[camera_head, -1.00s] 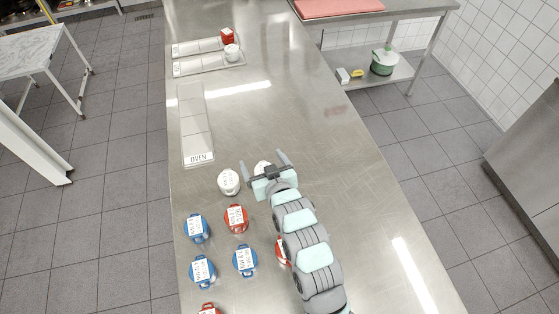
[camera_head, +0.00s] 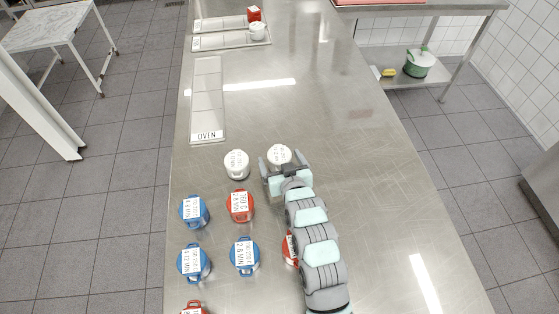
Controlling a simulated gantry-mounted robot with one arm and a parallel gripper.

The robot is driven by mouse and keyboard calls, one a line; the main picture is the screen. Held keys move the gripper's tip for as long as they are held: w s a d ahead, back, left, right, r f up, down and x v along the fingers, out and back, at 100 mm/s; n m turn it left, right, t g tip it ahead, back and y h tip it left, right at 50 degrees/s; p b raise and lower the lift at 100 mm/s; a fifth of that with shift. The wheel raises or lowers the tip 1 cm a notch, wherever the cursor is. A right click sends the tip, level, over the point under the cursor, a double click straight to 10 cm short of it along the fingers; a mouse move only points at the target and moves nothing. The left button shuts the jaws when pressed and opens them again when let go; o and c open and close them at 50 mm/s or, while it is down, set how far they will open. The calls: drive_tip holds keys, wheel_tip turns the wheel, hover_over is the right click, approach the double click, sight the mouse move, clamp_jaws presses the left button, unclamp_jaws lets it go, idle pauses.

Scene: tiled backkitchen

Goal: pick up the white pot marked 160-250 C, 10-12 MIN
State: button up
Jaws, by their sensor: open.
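Two white pots with label stickers stand side by side on the steel counter. The left white pot (camera_head: 236,165) is clear of my gripper. The right white pot (camera_head: 279,154) shows between and just beyond the fingertips of my gripper (camera_head: 281,157). The gripper is open and holds nothing. Its height above the counter, and whether a finger touches the pot, I cannot tell. The label print on both white pots is too small to read surely, so I cannot tell which is marked 160-250 C, 10-12 MIN.
Several blue and red labelled pots stand nearer, including a red pot (camera_head: 240,205) and a blue pot (camera_head: 245,256); another red pot is partly hidden by my arm. An OVEN tray (camera_head: 208,100) lies farther left. The counter (camera_head: 340,110) right of it is clear.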

sight(277, 153)
drive_tip(key=shift+x, duration=2.25)
drive_tip(key=shift+c, duration=0.5)
drive_tip(key=shift+r, duration=0.1)
drive_tip(key=c, duration=1.7)
